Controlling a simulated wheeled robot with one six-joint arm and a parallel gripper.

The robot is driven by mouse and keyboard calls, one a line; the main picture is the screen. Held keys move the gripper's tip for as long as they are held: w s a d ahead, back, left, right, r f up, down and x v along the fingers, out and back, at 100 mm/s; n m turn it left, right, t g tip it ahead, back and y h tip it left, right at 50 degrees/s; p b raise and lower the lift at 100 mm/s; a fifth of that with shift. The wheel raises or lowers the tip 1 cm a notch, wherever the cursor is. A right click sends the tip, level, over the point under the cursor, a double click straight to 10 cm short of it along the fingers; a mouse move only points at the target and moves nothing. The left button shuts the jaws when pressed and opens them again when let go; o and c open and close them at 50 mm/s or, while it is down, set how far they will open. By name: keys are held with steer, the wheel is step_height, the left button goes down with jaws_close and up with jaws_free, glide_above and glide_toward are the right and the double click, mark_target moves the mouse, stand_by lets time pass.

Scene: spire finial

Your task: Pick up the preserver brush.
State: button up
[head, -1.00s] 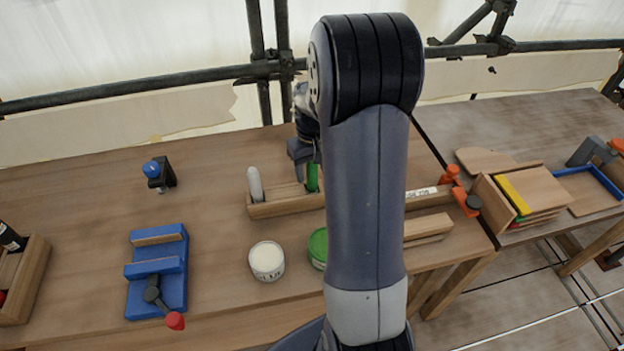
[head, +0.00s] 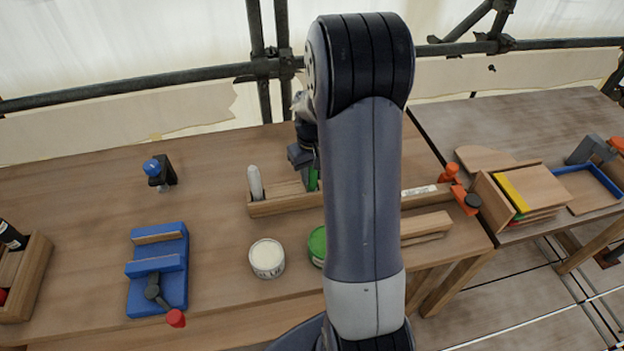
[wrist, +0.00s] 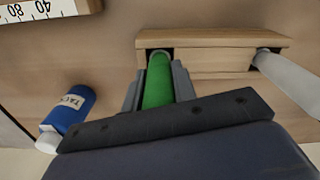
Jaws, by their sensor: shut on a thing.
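The preserver brush is a green-handled tool standing in a wooden rack. In the wrist view its green handle (wrist: 158,82) lies between the two fingers of my gripper (wrist: 160,88), which is shut on it. In the head view a small part of the green handle (head: 313,180) shows below my gripper (head: 304,158); my arm hides much of the rest. The handle's end is still at the wooden rack (wrist: 210,43), which also shows in the head view (head: 285,206). I cannot see the bristles.
A grey-white handle (head: 255,182) stands in the rack's left slot. A white glue pot (head: 267,258) and a green tin (head: 317,245) stand in front. A blue vise (head: 158,270) sits at left. A blue bottle (wrist: 68,110) lies in the wrist view.

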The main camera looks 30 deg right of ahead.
steer(key=shift+c, duration=0.3)
step_height(320, 180, up, 10)
steer(key=shift+r+b, duration=0.1)
steer(key=shift+b, duration=0.35)
stand_by(0.4)
